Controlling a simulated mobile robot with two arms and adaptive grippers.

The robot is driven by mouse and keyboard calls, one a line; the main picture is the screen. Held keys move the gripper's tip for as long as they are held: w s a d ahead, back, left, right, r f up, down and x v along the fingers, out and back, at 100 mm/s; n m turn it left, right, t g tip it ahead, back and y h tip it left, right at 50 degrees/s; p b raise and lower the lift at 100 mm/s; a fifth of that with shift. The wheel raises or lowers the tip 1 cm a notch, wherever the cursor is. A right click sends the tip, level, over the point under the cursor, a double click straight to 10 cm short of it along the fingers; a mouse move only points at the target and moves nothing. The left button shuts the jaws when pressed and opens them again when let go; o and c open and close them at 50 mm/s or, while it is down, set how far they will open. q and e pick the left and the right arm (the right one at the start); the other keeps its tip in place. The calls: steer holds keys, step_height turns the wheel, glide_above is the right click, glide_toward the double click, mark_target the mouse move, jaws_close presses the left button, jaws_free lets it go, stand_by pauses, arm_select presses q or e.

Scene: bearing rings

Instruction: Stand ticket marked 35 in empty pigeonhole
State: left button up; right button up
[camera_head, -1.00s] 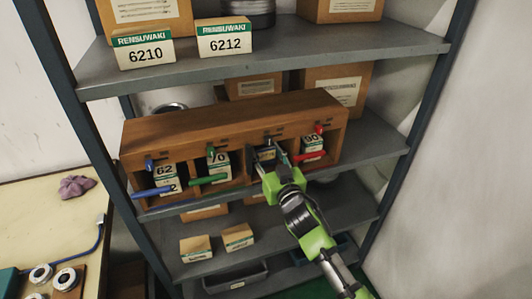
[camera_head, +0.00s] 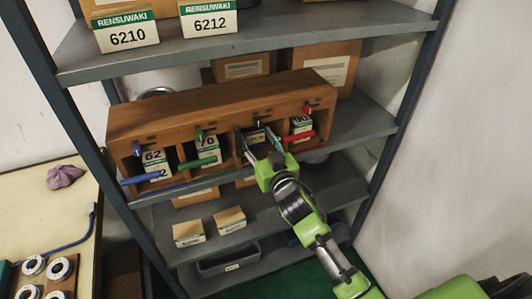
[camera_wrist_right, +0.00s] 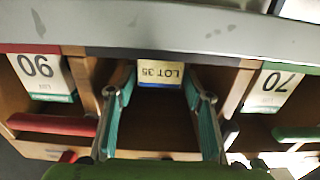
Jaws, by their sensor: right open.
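The ticket marked LOT 35 (camera_wrist_right: 160,73) stands in the third pigeonhole from the left in the wooden rack (camera_head: 222,104). Its text is upside down in the right wrist view. In the head view the ticket (camera_head: 256,138) shows small and partly hidden. My right gripper (camera_head: 258,147) reaches into that pigeonhole's mouth. Its two fingers (camera_wrist_right: 160,88) are open, one on each side of the ticket, with a gap on both sides. The other pigeonholes hold tickets marked 62 (camera_head: 153,157), 70 (camera_head: 207,144) and 90 (camera_head: 301,124). My left gripper is not in view.
Blue (camera_head: 141,180), green (camera_head: 195,163) and red (camera_head: 300,137) bars stick out at the pigeonholes' fronts. Grey shelves (camera_head: 270,39) with boxes lie above and below the rack. A side table (camera_head: 52,218) with rings stands at left.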

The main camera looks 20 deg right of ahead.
steer(key=s+b, duration=0.1)
steer(key=s, duration=0.9)
steer(key=s+f+g, duration=0.3)
steer(key=f, duration=1)
steer(key=s+f+n+g, duration=0.15)
steer(key=s+f, duration=0.25)
steer(key=f, duration=0.8)
steer(key=s+f+g, duration=0.3)
steer(key=f+g, duration=0.1)
steer(key=f, duration=0.9)
steer(key=s+d+f+g, duration=0.2)
steer(key=s+f+g, duration=0.3)
steer(key=s+f, duration=1.3)
steer(key=s+f+g, duration=0.1)
steer(key=s+f, duration=0.2)
steer(key=s, duration=0.7)
steer(key=s+d+f+g, duration=0.1)
steer(key=s+f+g, duration=0.1)
steer(key=s, duration=0.8)
steer(key=shift+s+d+f+h, duration=0.3)
steer(key=shift+s+f, duration=0.05)
steer(key=shift+f, duration=0.25)
steer(key=shift+n+g, duration=0.25)
